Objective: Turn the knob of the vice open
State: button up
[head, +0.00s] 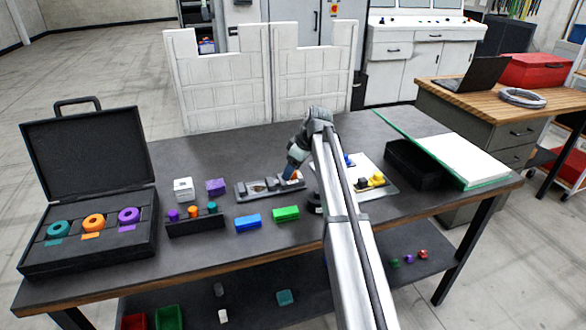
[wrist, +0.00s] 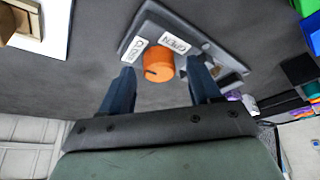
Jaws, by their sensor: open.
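The vice (head: 256,189) is a long grey fixture lying flat near the middle of the dark table. Its orange round knob (wrist: 159,65) is at one end, with a small dark mark on its side. A white label reading OPEN (wrist: 175,43) and a second, hard-to-read white label (wrist: 133,48) are beside the knob. My gripper (wrist: 160,74) has blue fingers, spread apart, one on each side of the knob in the wrist view. A gap shows on both sides, so no grip is seen. In the head view, my gripper (head: 289,170) is at the vice's right end, partly covering the knob.
Blue (head: 248,223) and green (head: 286,213) blocks lie in front of the vice. A peg holder (head: 196,226) and white and purple cubes are to the left, with an open black case (head: 88,253) beyond. A white plate with yellow parts (head: 369,181) is to the right.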

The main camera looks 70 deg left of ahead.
jog(key=shift+c, duration=0.4)
jog(key=c, duration=1)
jog(key=shift+o, duration=0.2)
jog(key=m+t+y, duration=0.1)
jog(key=m, duration=0.2)
jog(key=shift+s+d+f+m, duration=0.1)
jog(key=shift+m, duration=0.3)
jog(key=m+t, duration=0.2)
jog(key=m, duration=0.3)
jog(key=shift+s, duration=0.15)
jog(key=m+t, duration=0.2)
jog(key=m, duration=0.3)
jog(key=shift+s, duration=0.1)
jog(key=shift+s+m+t+h, duration=0.1)
jog(key=shift+m+t+h, duration=0.5)
jog(key=shift+m, duration=1.5)
